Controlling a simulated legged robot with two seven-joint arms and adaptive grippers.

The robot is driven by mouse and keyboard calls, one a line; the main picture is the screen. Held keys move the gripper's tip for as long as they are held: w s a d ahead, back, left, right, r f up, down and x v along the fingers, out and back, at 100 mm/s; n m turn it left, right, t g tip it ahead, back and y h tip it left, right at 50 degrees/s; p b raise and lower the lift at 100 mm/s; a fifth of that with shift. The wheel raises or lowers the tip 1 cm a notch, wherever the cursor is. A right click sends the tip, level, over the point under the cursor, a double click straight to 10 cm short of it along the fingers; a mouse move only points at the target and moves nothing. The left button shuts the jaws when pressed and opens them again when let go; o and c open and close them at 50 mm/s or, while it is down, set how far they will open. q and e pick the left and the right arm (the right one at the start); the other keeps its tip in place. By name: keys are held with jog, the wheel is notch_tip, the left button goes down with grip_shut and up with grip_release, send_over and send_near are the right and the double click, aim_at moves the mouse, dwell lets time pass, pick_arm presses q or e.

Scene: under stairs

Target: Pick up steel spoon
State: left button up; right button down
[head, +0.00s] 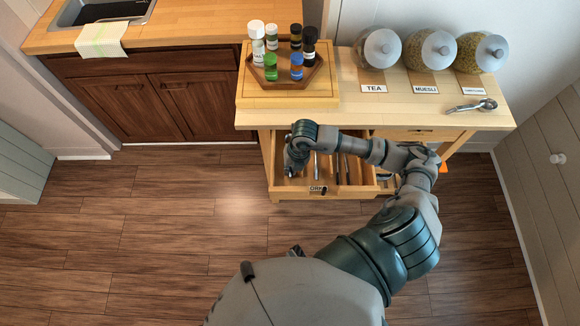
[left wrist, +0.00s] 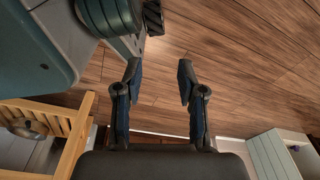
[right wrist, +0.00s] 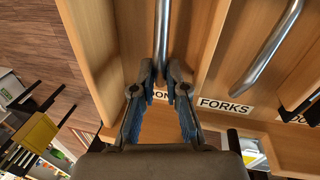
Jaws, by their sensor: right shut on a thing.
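The steel spoon (right wrist: 166,35) shows in the right wrist view as a shiny handle in the left drawer compartment, beside a partly hidden label. My right gripper (right wrist: 160,88) is shut on the handle near its end. In the head view my right gripper (head: 291,168) reaches down into the left part of the open drawer (head: 290,194) and hides the spoon there. My left gripper (left wrist: 158,72) is open and empty above the wooden floor in the left wrist view. I cannot make it out in the head view.
A fork handle (right wrist: 268,55) lies in the compartment labelled FORKS (right wrist: 225,106), past a wooden divider. The counter above holds a tray of bottles (head: 310,78), jars (head: 430,50) and a metal scoop (head: 474,106). Floor in front of the drawer is clear.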

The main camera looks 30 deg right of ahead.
jog(key=s, duration=0.4)
jog(key=shift+s+r, duration=0.15)
jog(key=r, duration=0.4)
jog(key=shift+w+a, duration=0.15)
jog(key=shift+w, duration=0.05)
pick_arm(q)
jog(key=shift+s+a+f+p, duration=0.4)
jog(key=shift+s+f+p, duration=0.1)
jog(key=shift+s+f, duration=0.15)
pick_arm(e)
notch_tip(320, 180, up, 10)
pick_arm(q)
jog(key=shift+s, duration=0.1)
pick_arm(e)
jog(key=c, duration=1.8)
grip_release()
grip_shut()
pick_arm(q)
jog(key=shift+s+d, duration=0.25)
jog(key=shift+d, duration=0.25)
pick_arm(e)
jog(key=shift+d, duration=0.25)
